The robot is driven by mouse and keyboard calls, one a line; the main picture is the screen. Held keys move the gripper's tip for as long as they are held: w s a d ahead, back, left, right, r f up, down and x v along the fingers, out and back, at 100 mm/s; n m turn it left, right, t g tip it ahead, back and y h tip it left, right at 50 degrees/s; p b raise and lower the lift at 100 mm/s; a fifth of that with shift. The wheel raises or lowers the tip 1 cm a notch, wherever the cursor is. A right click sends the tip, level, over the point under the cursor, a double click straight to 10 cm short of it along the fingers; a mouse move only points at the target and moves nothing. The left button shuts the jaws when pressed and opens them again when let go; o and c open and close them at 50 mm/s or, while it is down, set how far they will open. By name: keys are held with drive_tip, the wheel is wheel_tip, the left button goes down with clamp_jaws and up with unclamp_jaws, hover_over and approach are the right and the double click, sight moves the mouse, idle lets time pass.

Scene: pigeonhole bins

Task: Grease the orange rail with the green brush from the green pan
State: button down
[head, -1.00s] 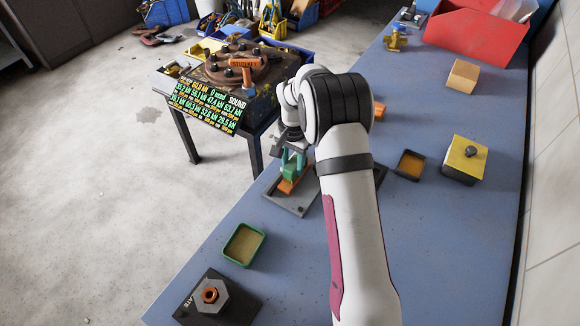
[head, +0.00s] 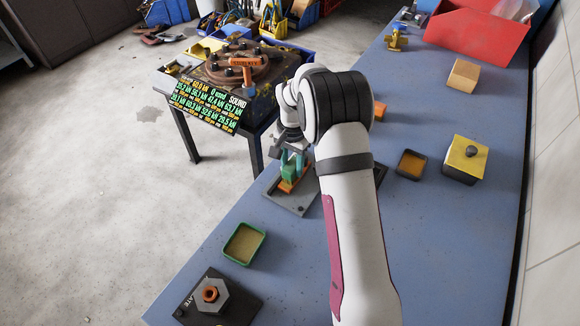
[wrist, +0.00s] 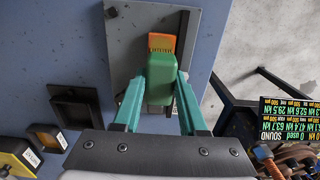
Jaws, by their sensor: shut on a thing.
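The green brush (wrist: 160,80) is upright between the two teal fingers of my gripper (wrist: 161,84), which is shut on it. In the head view my gripper (head: 293,158) is over a grey plate (head: 292,202), with the green brush (head: 289,172) low under it. The orange rail (head: 287,186) lies on that plate just below the brush. In the wrist view an orange piece (wrist: 162,42) shows at the brush's far end; I cannot tell whether bristles touch the rail. The green pan (head: 260,240), holding yellow-brown grease, stands nearer on the bench.
A dark pan (head: 401,167) and a yellow-topped box (head: 465,158) are right of my arm. A tan block (head: 463,74) and red bin (head: 478,38) stand farther back. A dark plate with a hex nut (head: 213,296) is at the front left. A machine table stands beyond the bench.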

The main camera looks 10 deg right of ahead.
drive_tip(key=shift+w+d+f, duration=0.1)
drive_tip(key=shift+d, duration=0.1)
drive_tip(key=shift+s+a, duration=0.65)
drive_tip(key=shift+w+d, duration=0.65)
drive_tip(key=shift+w, duration=0.05)
drive_tip(key=shift+s+a, duration=0.65)
drive_tip(key=shift+s, duration=0.05)
